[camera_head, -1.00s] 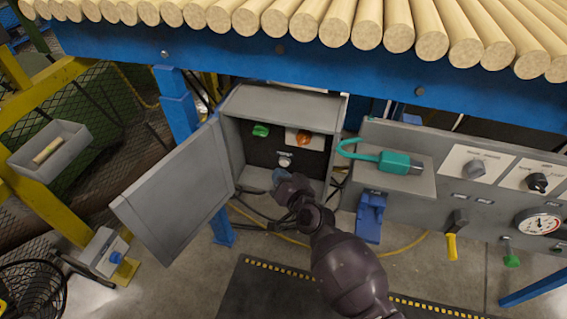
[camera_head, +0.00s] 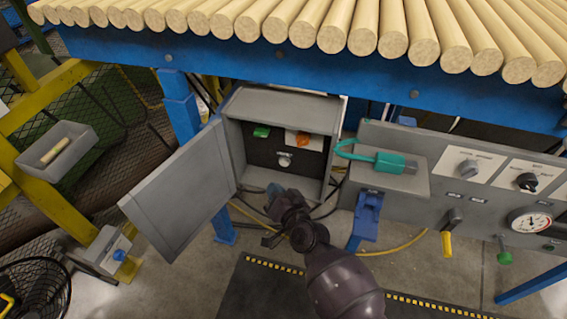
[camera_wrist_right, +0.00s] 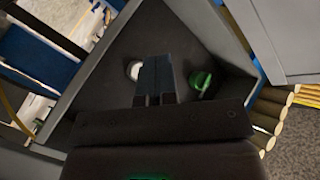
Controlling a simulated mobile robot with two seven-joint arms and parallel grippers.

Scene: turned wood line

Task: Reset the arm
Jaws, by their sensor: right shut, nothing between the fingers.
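The open grey control box (camera_head: 285,104) hangs under the blue beam, with its door (camera_head: 180,190) swung out to the left. Inside are a green control (camera_head: 262,132), an orange control (camera_head: 302,141) and a silver knob (camera_head: 285,160). My right gripper (camera_head: 274,190) is at the lower front edge of the box, below the silver knob. In the right wrist view its fingers (camera_wrist_right: 157,68) are shut and empty, pointing into the box. The silver knob (camera_wrist_right: 134,70) shows left of them and the green control (camera_wrist_right: 200,82) right. My left gripper is not in view.
A grey panel (camera_head: 400,215) to the right carries switches, a gauge (camera_head: 530,220) and a teal device (camera_head: 388,162). Wooden rods (camera_head: 330,28) lie above the beam. A blue post (camera_head: 182,110) stands behind the door. Open floor lies below the box.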

